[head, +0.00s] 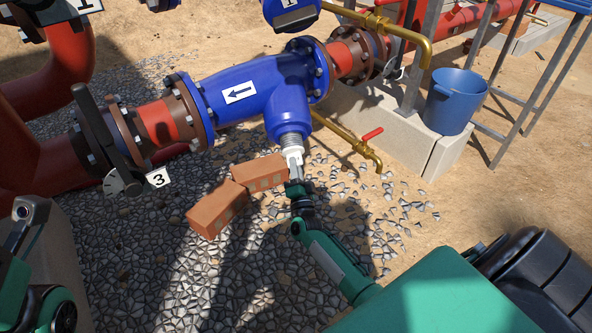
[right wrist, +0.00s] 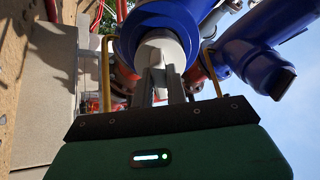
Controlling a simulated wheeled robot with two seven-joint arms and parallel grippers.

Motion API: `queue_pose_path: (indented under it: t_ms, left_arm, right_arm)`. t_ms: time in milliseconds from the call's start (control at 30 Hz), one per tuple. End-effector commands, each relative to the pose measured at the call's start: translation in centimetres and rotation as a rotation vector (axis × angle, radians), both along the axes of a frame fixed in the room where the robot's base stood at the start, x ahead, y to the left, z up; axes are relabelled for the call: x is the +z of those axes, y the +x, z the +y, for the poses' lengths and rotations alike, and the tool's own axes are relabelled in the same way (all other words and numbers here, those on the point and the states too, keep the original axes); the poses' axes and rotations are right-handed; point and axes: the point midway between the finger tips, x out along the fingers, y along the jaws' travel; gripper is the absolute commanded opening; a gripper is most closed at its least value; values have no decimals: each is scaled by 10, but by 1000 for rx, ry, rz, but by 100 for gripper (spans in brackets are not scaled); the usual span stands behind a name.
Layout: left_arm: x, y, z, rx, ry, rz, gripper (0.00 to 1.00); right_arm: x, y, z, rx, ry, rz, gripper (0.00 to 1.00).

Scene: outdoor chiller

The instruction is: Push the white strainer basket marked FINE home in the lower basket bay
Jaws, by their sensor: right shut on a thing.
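The blue strainer body (head: 262,92) with a white arrow plate sits in the red pipe line. Its lower branch points down toward me, and the open end is the lower basket bay (head: 291,130). The white strainer basket (head: 291,143) shows at the mouth of that bay, partly inside it. My right gripper (head: 295,168) is shut on the basket's outer end from below. In the right wrist view the white basket (right wrist: 160,55) stands between the fingers and the blue bay rim (right wrist: 125,48). The FINE mark cannot be read. My left gripper is not clearly in view; only parts of my left arm show at the lower left.
Red-brown bricks (head: 218,209) lie on the gravel left of my right gripper. A brass pipe with a red-handled tap (head: 370,134) runs close on the right. A blue bucket (head: 456,100) stands on a concrete plinth (head: 410,138). A valve lever (head: 97,125) tagged 3 is at left.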

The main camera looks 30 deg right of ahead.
Motion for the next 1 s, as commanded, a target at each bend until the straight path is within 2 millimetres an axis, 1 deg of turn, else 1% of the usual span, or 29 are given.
queue_pose_path:
  t_ms: [1000]
  left_arm:
    - [-3,0,0,-1,-6,1,61]
  right_arm:
    - [13,26,-11,0,0,-1,0]
